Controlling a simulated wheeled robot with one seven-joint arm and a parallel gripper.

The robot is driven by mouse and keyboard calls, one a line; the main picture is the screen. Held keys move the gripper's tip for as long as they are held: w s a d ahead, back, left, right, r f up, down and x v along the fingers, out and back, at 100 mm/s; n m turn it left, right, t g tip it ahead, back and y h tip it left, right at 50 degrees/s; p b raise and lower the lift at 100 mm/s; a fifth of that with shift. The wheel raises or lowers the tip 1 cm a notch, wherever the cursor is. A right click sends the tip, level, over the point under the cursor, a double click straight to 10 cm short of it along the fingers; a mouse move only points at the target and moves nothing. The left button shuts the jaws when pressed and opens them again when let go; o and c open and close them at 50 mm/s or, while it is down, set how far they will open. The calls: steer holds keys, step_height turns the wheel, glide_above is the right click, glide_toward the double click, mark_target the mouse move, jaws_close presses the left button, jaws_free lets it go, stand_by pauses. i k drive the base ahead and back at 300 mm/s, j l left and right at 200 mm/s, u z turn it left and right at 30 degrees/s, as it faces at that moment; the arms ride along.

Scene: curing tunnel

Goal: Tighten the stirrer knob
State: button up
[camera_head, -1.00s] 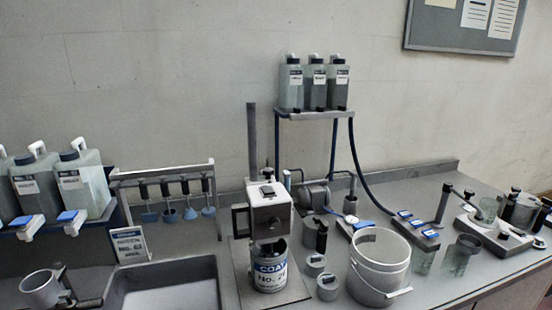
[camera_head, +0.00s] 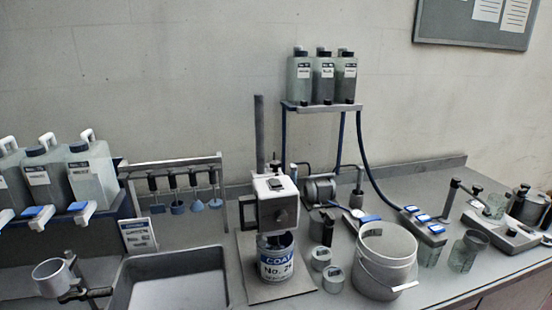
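The stirrer (camera_head: 277,206) stands at the middle of the bench. It has a white and grey box-shaped head on an upright dark post (camera_head: 259,135). A dark square frame (camera_head: 247,214) sticks out at the left of the head. I cannot tell for sure which small part is the knob, or whether it is tight. A can (camera_head: 277,263) with a blue and white COAT label stands on the base plate directly below the head. My gripper is not in view.
A grey bucket (camera_head: 386,252) and small round tins (camera_head: 333,279) stand right of the stirrer. A grey tray (camera_head: 215,262) lies left of it. A bottle shelf (camera_head: 320,106) stands behind. A cup (camera_head: 50,276) in a clamp is at lower left. The bench's front right is clear.

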mark_target(275, 164)
steer(key=u, duration=0.45)
steer(key=i+l+u, duration=0.3)
steer(key=l+u, duration=0.3)
steer(key=i+l, duration=0.05)
steer(key=l, duration=0.05)
